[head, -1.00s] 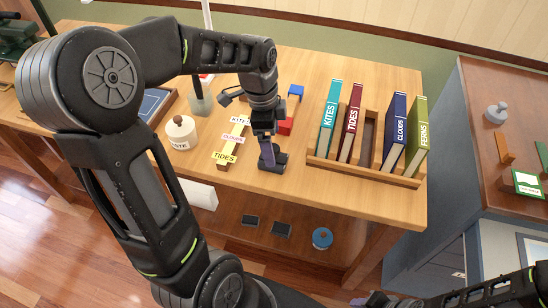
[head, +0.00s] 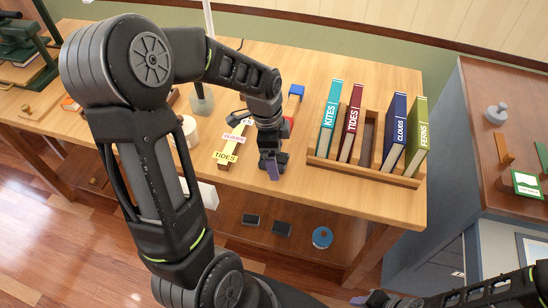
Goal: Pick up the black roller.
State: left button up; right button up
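I cannot make out a black roller for certain in the head view; my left arm covers part of the table. My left gripper (head: 272,167) points down over the front of the wooden table (head: 360,200), just right of the yellow label strip. Its fingers are small and dark, and whether they are open or shut is unclear. I see nothing clearly held in it. My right gripper (head: 374,299) is at the bottom edge, away from the table top, and its opening is unclear.
A wooden rack (head: 322,165) holds several upright books right of my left gripper. Labels (head: 226,157) lie to its left; a red block (head: 288,122) and a blue block (head: 296,91) are behind it.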

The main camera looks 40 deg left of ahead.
pick_arm(q)
jog(key=shift+c, duration=0.2)
dwell(0.3)
jog(key=c, duration=1.8)
jog(key=shift+r, duration=0.1)
notch_tip(320, 180, up, 10)
jog(key=o, duration=1.1)
jog(key=c, duration=0.9)
